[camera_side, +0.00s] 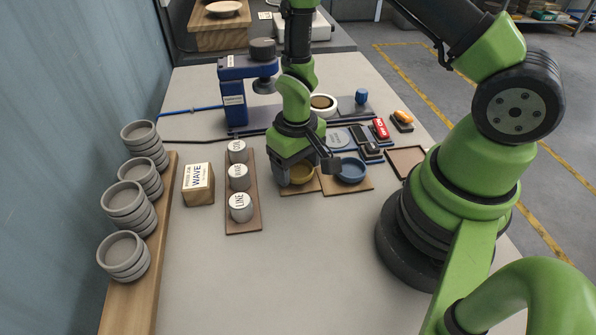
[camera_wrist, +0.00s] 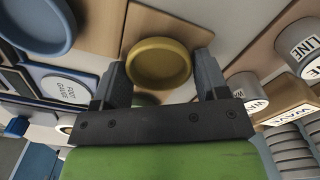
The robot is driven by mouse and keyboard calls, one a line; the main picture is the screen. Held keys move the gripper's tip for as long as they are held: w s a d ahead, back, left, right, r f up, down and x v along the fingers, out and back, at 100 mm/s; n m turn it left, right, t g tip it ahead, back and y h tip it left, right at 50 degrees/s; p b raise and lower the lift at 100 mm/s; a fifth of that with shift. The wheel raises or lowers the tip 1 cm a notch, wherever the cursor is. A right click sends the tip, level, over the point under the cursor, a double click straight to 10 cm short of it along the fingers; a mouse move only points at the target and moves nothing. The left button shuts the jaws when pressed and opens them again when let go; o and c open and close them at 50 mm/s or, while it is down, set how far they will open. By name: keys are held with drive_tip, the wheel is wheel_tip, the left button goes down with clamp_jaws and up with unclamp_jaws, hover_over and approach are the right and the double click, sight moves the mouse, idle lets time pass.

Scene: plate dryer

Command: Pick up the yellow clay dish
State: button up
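The yellow clay dish (camera_wrist: 158,63) shows in the wrist view between and just beyond the two fingertips. In the side view the yellow dish (camera_side: 299,175) sits on a brown board (camera_side: 306,187), partly hidden by my gripper. My gripper (camera_side: 308,172) is over the dish, pointing down. In the wrist view my gripper (camera_wrist: 160,72) is open, with one finger on each side of the dish. I cannot tell whether the fingers touch its rim.
A blue dish (camera_side: 350,170) sits on a board just right of the yellow one. Labelled round weights (camera_side: 240,207) stand on a board to the left, near a wooden block (camera_side: 198,184) marked WAVE. Stacked grey dishes (camera_side: 122,255) line the left shelf. The front table is clear.

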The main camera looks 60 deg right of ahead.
drive_tip(key=c, duration=0.4)
drive_tip(key=shift+c, duration=0.2)
